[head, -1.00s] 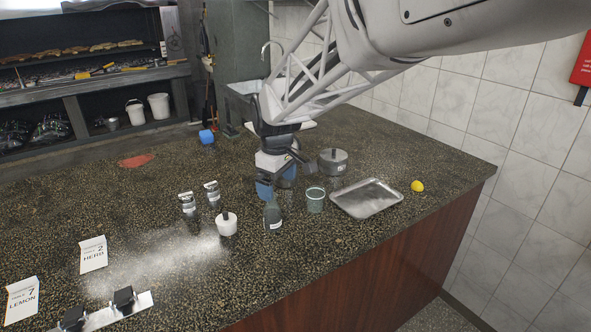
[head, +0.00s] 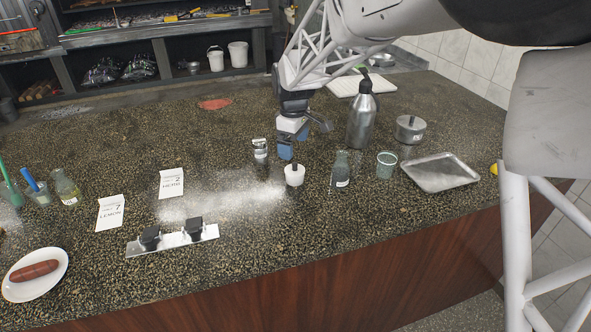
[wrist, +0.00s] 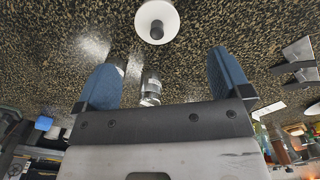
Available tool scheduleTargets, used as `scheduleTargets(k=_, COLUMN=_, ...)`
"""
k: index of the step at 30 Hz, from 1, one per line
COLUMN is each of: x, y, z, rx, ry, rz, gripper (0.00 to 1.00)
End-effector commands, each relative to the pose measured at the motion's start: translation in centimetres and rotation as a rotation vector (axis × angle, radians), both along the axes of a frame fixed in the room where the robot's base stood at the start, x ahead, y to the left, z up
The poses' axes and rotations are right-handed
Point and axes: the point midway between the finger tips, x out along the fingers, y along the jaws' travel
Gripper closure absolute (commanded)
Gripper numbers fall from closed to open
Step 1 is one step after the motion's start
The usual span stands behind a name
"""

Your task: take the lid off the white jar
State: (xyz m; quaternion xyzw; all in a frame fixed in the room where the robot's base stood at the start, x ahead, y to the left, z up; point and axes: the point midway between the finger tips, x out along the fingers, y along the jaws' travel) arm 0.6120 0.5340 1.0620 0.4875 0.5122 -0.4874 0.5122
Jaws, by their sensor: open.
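The white jar (head: 294,177) stands upright on the speckled counter, with a dark knob on its lid. In the wrist view the white jar (wrist: 157,22) shows at the top centre, beyond my fingertips, with the lid on it. My gripper (head: 293,146) is above the counter just behind the jar. In the wrist view my gripper (wrist: 165,78) has its two blue fingers spread wide with nothing held between them. A small labelled shaker (wrist: 151,88) shows in the gap between the fingers, lower down.
The shaker (head: 260,150) stands left of my gripper. Cards (head: 172,183) stand left. The counter in front of the jar is clear.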

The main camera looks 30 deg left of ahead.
Motion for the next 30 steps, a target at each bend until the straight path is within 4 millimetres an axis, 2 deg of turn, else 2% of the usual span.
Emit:
scheduleTargets(k=10, x=0.0, y=0.0, z=-2.3, rx=0.0, ry=0.0, rz=-0.001, gripper=0.04)
scheduleTargets(k=23, x=0.1, y=-0.1, z=-2.7, rx=0.0, ry=0.0, rz=-0.001, gripper=0.04)
scheduleTargets(k=30, x=0.3, y=-0.1, z=-4.7, rx=-0.001, ry=0.001, rz=-0.001, gripper=0.04)
